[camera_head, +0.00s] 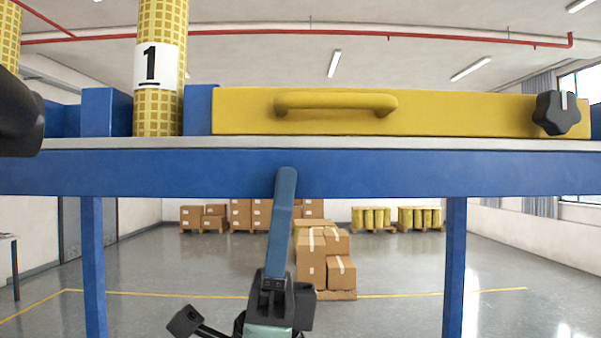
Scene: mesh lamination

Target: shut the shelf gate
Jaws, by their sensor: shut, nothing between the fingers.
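The yellow shelf gate (450,113) is a long bar with a raised handle (335,102). It stretches across the top of the blue shelf (380,174), from a blue post (198,108) to a black star knob (557,113) at the right. I cannot tell whether it is latched. My gripper (287,172) is shut and empty. Its blue fingers point up in front of the shelf's front beam, below the handle and apart from it.
A yellow mesh roll (160,60) labelled 1 stands upright left of the gate, between blue posts. A dark object (15,115) fills the left edge. Stacked cartons (312,258) stand on the floor behind the shelf.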

